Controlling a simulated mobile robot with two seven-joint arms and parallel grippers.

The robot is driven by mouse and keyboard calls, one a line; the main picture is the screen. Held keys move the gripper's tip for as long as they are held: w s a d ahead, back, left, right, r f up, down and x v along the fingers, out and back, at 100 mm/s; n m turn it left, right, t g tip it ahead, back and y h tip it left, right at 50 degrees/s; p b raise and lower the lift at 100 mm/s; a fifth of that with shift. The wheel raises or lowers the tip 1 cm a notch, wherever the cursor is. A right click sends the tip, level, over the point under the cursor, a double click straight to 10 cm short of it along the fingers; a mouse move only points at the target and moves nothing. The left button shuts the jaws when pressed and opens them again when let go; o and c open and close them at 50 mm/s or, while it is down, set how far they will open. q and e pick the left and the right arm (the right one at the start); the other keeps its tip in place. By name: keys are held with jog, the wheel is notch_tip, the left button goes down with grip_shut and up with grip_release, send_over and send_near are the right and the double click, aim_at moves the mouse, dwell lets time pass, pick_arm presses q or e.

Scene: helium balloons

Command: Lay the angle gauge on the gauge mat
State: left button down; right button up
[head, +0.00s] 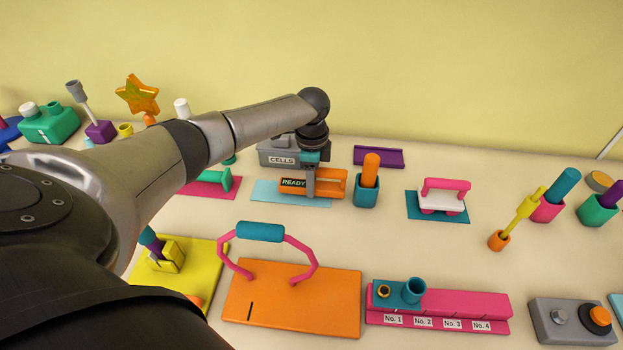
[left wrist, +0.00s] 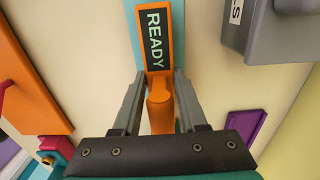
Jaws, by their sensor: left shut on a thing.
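The orange tool with a dark READY display (head: 293,183), which looks like the angle gauge, is over the light blue mat (head: 264,191), probably the gauge mat. My left gripper (head: 310,186) reaches down from above and is shut on the gauge's orange handle part. In the left wrist view both fingers flank the orange gauge (left wrist: 160,107), and its READY face lies over a strip of the blue mat (left wrist: 134,30). I cannot tell whether the gauge touches the mat. My right gripper is not in view.
A grey CELLS box (head: 275,155) stands just behind. A teal cup with an orange stick (head: 367,190) is close on the right. A pink mat (head: 212,190) lies left. An orange board with a handle (head: 290,308) is in front. Bare table shows between these.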

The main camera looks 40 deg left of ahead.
pick_arm(q)
jog(key=shift+f, duration=0.3)
dwell(0.4)
jog(key=shift+f+b, duration=0.3)
grip_release()
dwell(0.4)
jog(key=shift+r, duration=0.1)
jog(key=shift+r+p, duration=4.4)
jog(key=shift+p, duration=0.45)
